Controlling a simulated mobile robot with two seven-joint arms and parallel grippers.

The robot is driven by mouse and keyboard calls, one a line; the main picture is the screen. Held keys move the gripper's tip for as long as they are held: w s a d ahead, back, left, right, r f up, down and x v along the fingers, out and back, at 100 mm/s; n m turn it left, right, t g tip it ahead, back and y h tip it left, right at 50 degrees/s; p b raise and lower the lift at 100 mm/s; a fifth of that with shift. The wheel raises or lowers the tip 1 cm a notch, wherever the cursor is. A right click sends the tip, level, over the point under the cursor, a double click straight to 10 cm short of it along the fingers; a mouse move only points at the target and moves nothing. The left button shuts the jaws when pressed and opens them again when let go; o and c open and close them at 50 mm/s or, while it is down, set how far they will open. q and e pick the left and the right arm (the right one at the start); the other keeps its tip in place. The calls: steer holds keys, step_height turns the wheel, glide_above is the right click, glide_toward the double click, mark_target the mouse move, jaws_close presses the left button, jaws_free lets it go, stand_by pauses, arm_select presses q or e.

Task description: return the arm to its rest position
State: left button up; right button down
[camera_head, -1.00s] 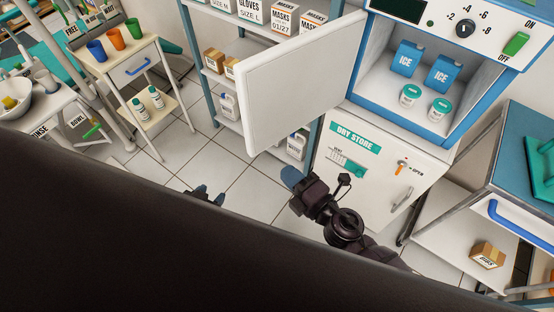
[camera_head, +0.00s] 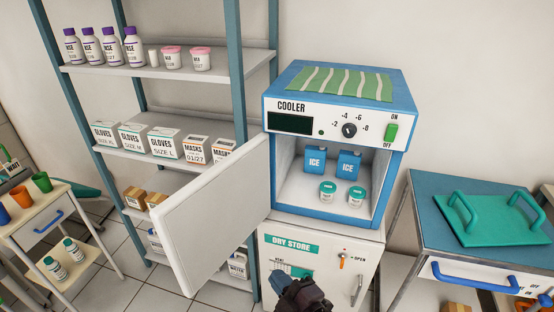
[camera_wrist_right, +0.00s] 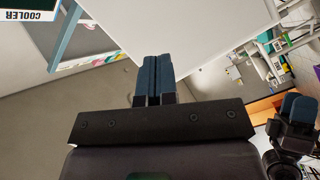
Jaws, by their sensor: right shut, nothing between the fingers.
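My right gripper (camera_head: 254,284) shows low in the head view, in front of the dry store cabinet (camera_head: 327,262). Its blue fingers point up and left, below the open cooler door. In the right wrist view the two blue fingers (camera_wrist_right: 153,80) lie together with nothing between them. My other gripper (camera_wrist_right: 297,108), the left one, shows at the right edge of that view, with its blue fingers close together; whether they touch is unclear. Most of my right arm is outside the head view.
The cooler (camera_head: 395,205) stands open, with blue ice packs (camera_head: 314,160) and lidded jars (camera_head: 328,192) inside. Its white door (camera_head: 215,230) swings out to the left before the shelf rack (camera_head: 236,60). A trolley (camera_head: 425,205) with a green tray (camera_head: 495,222) stands right; a small cart (camera_head: 25,232) stands left.

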steer(key=s+d+f+m+h, duration=0.1)
steer(key=d+f+m+h, duration=0.25)
steer(key=d+m, duration=0.35)
steer(key=s+d+f+m+h, duration=0.1)
steer(key=d+f+m+h, duration=0.1)
steer(key=d+m+h, duration=0.5)
steer(key=s+d+f+m+g, duration=0.3)
steer(key=s+d+f, duration=0.3)
steer(key=s+d, duration=0.6)
steer(key=shift+d+f, duration=0.15)
steer(key=shift+d, duration=0.5)
